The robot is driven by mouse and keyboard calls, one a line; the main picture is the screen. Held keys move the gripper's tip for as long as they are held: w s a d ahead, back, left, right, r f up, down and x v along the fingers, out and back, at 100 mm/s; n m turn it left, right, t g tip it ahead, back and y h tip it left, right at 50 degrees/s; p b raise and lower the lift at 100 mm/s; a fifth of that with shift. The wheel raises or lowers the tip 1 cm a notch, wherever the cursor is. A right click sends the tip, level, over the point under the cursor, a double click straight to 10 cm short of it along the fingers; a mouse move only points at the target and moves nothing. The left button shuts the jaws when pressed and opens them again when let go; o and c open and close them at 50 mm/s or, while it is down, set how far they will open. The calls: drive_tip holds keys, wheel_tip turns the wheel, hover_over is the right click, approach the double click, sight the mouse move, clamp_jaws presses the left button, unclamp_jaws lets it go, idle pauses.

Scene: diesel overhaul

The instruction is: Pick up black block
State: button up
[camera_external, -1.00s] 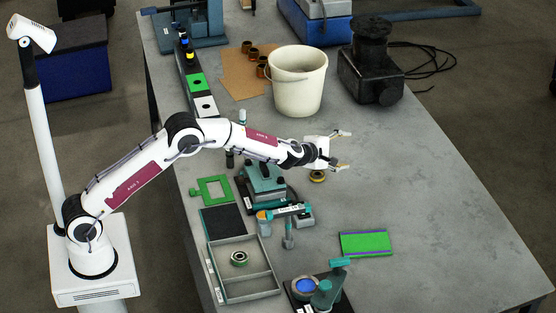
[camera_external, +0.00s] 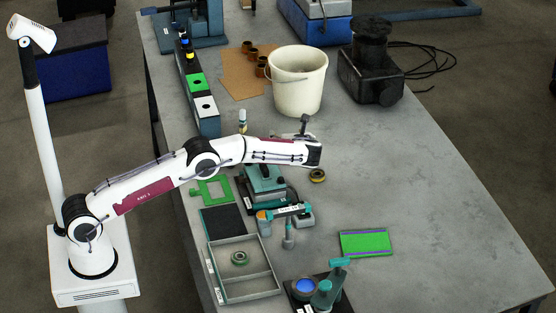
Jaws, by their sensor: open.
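A black block-like unit (camera_external: 371,75) with a round top stands at the back right of the bench, beside the white bucket. A flat black square pad (camera_external: 222,222) lies at the bench's left edge; I cannot tell which of these the task means by the black block. My gripper (camera_external: 303,124) is at the end of my arm over the middle of the bench, pointing toward the back, in front of the bucket. It is open and looks empty. It is partly hidden by my wrist and apart from both black things.
The white bucket (camera_external: 299,82) stands just behind my gripper. A teal device (camera_external: 264,183), a grey tray (camera_external: 272,288) with a ring, a green plate (camera_external: 366,243) and a yellow-black ring (camera_external: 317,176) lie in front. The right side of the bench is clear.

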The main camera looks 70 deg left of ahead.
drive_tip(key=shift+s+n+g, duration=0.4)
drive_tip(key=shift+s+n, duration=0.1)
drive_tip(key=shift+s, duration=0.15)
drive_tip(key=shift+s+r+n, duration=0.1)
drive_tip(key=shift+s+n, duration=0.05)
drive_tip(key=shift+n, duration=0.25)
drive_tip(key=shift+f, duration=1.75)
drive_tip(key=shift+f, duration=0.55)
drive_tip(key=a+f, duration=0.1)
drive_tip(key=f, duration=0.2)
drive_tip(key=shift+a, duration=0.35)
drive_tip(key=shift+a+f, duration=0.3)
drive_tip(key=shift+a, duration=0.3)
